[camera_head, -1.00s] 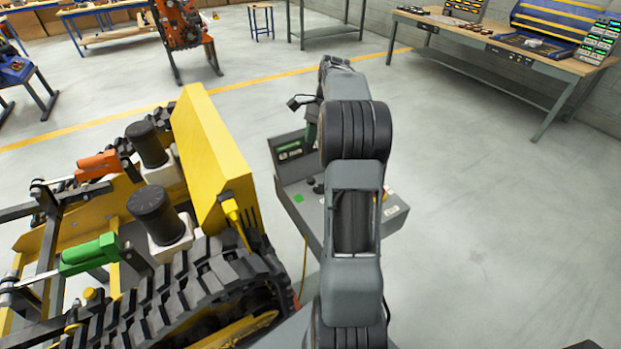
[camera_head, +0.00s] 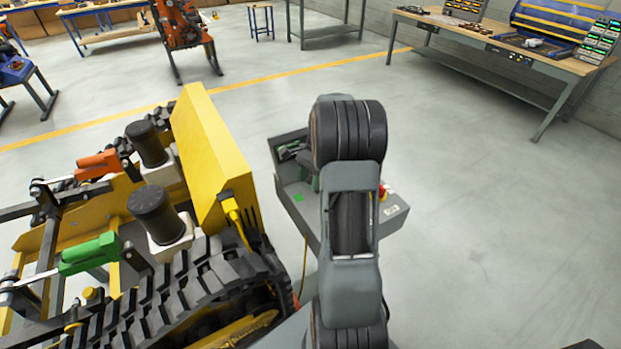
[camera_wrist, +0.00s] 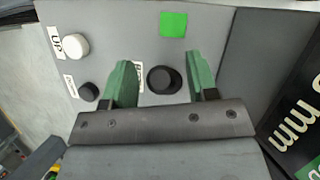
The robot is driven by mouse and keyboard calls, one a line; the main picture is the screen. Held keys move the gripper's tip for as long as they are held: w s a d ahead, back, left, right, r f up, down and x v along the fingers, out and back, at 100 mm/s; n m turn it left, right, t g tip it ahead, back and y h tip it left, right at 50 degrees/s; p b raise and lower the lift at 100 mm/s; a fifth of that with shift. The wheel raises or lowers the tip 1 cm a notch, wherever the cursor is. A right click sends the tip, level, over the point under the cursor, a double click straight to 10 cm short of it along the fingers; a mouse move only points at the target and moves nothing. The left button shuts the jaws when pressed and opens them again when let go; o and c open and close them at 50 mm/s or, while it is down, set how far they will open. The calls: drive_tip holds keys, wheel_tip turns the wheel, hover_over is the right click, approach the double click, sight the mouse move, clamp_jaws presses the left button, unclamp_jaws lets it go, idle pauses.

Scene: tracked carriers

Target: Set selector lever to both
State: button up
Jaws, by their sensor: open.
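The grey control console (camera_head: 363,225) stands ahead of me, partly hidden behind my own arm. In the wrist view its grey panel (camera_wrist: 220,22) carries a black round knob or lever top (camera_wrist: 164,80), seen from above. I cannot tell whether this is the selector lever or which position it is in. My gripper (camera_wrist: 158,62) is open, with one green finger on each side of the black knob and a gap on both sides. The left finger covers part of a white label beside the knob. In the head view the gripper is mostly hidden by my arm.
The panel also has a white button (camera_wrist: 75,46) by an "UP" label, a smaller black button (camera_wrist: 89,92) and a green square (camera_wrist: 173,24). A red button (camera_head: 384,191) sits on the console. A yellow tracked carrier (camera_head: 212,150) stands close at left. Floor at right is clear.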

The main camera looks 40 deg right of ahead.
drive_tip(key=shift+c, duration=0.5)
clamp_jaws()
